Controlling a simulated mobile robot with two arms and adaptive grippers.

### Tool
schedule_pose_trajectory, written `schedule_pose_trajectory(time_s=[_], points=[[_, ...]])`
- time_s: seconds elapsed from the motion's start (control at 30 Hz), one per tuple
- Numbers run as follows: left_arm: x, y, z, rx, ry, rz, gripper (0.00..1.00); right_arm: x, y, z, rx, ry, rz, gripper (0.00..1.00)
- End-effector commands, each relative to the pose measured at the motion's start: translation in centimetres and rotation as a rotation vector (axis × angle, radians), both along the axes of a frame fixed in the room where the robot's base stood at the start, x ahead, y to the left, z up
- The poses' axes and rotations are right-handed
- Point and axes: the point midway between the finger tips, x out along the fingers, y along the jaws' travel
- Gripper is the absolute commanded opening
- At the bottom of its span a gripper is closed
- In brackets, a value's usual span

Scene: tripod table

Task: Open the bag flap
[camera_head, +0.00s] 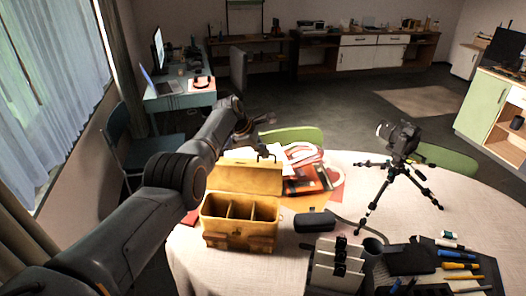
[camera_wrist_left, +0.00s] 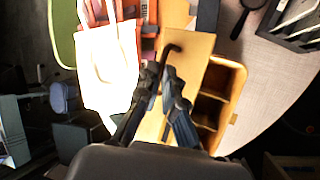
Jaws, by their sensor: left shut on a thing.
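The tan bag (camera_head: 239,243) stands on the round table, and its divided inside shows from above. Its flap (camera_head: 245,178) is raised and leans back behind the compartments. In the left wrist view the flap (camera_wrist_left: 198,48) is a flat tan panel with a dark hooked handle (camera_wrist_left: 172,47) on it. My left gripper (camera_wrist_left: 161,76) is at this handle, its fingers close together and shut on it. In the head view my left arm reaches over the bag's left side to behind the flap; the exact contact is partly hidden. My right gripper is not in view.
Papers and red booklets (camera_head: 308,178) lie right of the flap. A dark case (camera_head: 314,222) and a white-and-black organizer (camera_head: 335,268) are right of the bag. A camera on a tripod (camera_head: 397,165) stands farther right. Bare tablecloth lies between the papers and tripod.

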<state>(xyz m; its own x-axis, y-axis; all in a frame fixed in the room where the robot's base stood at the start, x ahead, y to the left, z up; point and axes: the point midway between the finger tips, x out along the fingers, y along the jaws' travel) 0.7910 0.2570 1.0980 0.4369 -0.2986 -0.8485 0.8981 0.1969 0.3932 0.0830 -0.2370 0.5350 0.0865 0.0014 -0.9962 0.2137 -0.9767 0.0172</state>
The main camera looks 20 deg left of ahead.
Motion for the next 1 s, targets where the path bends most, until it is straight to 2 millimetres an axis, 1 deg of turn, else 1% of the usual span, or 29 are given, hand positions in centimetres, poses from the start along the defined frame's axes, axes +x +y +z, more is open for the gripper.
schedule_pose_trajectory(time_s=[0.03,0.07,0.1,0.13,0.47,0.63,0.77,0.93,1.0], points=[[0.0,0.1,0.1,0.001,-0.002,0.001,0.13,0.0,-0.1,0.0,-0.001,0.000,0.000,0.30],[0.0,0.1,0.1,0.001,-0.002,0.001,0.19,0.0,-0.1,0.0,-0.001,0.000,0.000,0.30],[0.0,0.1,0.1,0.001,-0.002,0.001,0.27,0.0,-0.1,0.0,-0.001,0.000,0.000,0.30],[0.0,0.1,0.1,0.001,-0.002,0.001,0.30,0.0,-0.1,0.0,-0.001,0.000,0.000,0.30],[0.0,0.0,0.1,0.000,-0.002,0.001,0.30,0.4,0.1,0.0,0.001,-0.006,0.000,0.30],[-0.1,0.3,0.6,0.000,-0.003,0.000,0.30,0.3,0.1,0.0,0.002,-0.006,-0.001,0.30],[-0.5,0.6,1.5,-0.001,-0.004,0.001,0.30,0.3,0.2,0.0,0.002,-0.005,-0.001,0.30],[-1.4,1.0,2.7,0.002,-0.002,0.002,0.30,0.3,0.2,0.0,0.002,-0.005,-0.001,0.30],[-1.9,1.5,3.9,0.002,-0.006,0.002,0.30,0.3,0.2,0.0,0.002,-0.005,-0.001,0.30]])
